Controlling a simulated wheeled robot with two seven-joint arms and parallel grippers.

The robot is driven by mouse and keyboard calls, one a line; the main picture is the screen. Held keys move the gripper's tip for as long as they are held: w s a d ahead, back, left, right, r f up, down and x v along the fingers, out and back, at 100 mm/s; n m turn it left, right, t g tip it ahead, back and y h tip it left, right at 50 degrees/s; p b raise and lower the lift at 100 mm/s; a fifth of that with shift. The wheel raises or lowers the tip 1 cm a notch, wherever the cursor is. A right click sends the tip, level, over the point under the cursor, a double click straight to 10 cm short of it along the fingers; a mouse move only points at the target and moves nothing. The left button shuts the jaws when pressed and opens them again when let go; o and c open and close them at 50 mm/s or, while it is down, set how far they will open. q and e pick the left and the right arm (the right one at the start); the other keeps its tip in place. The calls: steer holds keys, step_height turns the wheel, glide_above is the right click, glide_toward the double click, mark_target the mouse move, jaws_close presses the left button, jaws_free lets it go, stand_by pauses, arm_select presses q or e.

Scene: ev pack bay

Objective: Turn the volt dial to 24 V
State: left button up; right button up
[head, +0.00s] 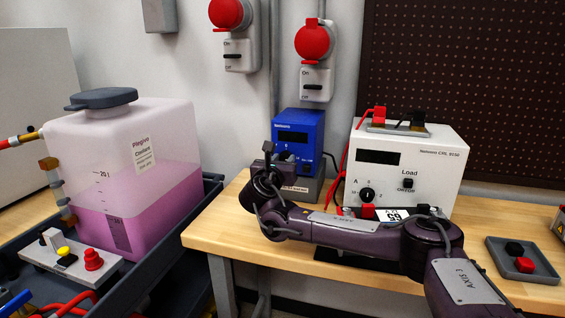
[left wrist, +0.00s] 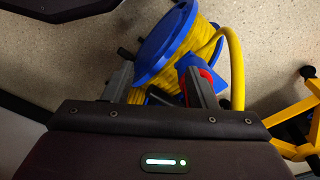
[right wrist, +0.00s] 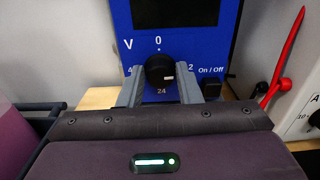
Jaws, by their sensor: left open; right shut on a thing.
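The blue power supply (head: 299,124) stands at the back of the wooden bench, with a dark display. Its black volt dial (right wrist: 159,68) shows in the right wrist view, with 0 above, 24 below, and partly hidden figures at the left and right. A small white mark sits on the dial's lower right; its exact setting is hard to tell. My right gripper (right wrist: 160,88) is shut on the dial, one finger at each side. My left gripper (left wrist: 158,88) is open and empty, over the floor and away from the bench.
A white load unit (head: 438,150) with red and black plugs stands right of the supply. My right arm crosses in front of it. A coolant tank (head: 165,125) stands at the left. A blue reel (left wrist: 165,50) of yellow cable lies below my left gripper.

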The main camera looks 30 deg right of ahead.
arm_select(q)
step_height(320, 180, up, 7)
steer(key=b, duration=0.2)
steer(key=w+d+f+m+t+h+b, duration=0.25)
steer(key=d+t+b, duration=0.25)
steer(key=d+b, duration=0.3)
steer(key=w+d+r+t+h, duration=0.2)
steer(key=w+r+t, duration=0.4)
steer(key=w+r, duration=0.3)
step_height(320, 180, up, 2)
steer(key=shift+d+r+n+h+b, duration=0.2)
steer(key=shift+d+n+h+b, duration=0.15)
steer(key=shift+d+n+h, duration=0.15)
arm_select(e)
steer(key=m, duration=1.8)
steer(key=shift+s+d+f, duration=0.1)
steer(key=shift+s+f, duration=0.05)
steer(key=shift+f, duration=0.1)
arm_select(q)
steer(key=shift+w+a, duration=0.1)
arm_select(e)
steer(key=o, duration=1)
steer(key=shift+c, duration=0.2)
steer(key=shift+r, duration=0.1)
